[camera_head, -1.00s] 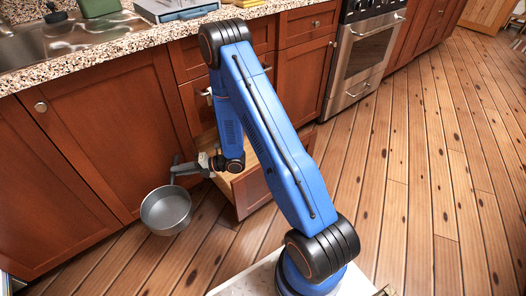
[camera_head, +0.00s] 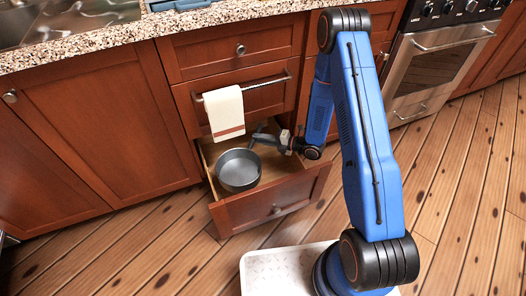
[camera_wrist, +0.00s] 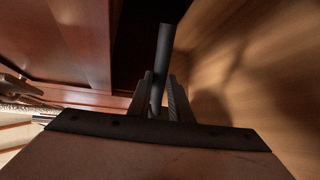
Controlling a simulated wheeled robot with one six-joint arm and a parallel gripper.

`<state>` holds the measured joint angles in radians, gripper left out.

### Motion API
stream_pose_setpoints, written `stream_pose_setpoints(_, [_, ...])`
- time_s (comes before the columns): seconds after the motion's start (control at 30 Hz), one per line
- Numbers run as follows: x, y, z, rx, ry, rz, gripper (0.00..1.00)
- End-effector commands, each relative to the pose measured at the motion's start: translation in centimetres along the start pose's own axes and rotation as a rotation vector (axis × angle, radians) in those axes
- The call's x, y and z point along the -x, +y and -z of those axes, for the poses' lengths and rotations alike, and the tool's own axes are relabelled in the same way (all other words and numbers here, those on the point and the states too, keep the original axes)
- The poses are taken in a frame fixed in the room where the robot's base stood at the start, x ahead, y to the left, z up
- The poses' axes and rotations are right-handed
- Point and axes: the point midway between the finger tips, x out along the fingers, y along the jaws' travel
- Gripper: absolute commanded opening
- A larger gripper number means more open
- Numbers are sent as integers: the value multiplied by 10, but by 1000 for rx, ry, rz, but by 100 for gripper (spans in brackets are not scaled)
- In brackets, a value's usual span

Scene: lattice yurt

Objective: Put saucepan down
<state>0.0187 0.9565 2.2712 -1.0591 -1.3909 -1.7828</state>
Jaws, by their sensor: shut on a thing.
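The grey saucepan (camera_head: 238,170) shows in the head view over the open bottom drawer (camera_head: 272,206), its round pan within the drawer's outline. I cannot tell whether its base touches the drawer floor. My gripper (camera_head: 284,141) is at the right of the pan, shut on its handle. In the wrist view my gripper (camera_wrist: 158,95) has both fingers around the dark handle (camera_wrist: 163,60). The pan itself is not visible in the wrist view.
A white towel (camera_head: 224,111) hangs from a bar on the drawer above. The speckled counter (camera_head: 120,45) runs along the top. A stove (camera_head: 435,70) stands at the right. The wooden floor (camera_head: 440,200) in front is clear.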

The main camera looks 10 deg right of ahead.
Motion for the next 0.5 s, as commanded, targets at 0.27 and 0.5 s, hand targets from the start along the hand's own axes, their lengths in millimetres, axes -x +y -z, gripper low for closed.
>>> stream_pose_setpoints(0.27, [-6, -24, 3, 0, 0, 0, 0])
stream_pose_setpoints(0.5, [-9, -38, 5, -1, 0, 0, 0])
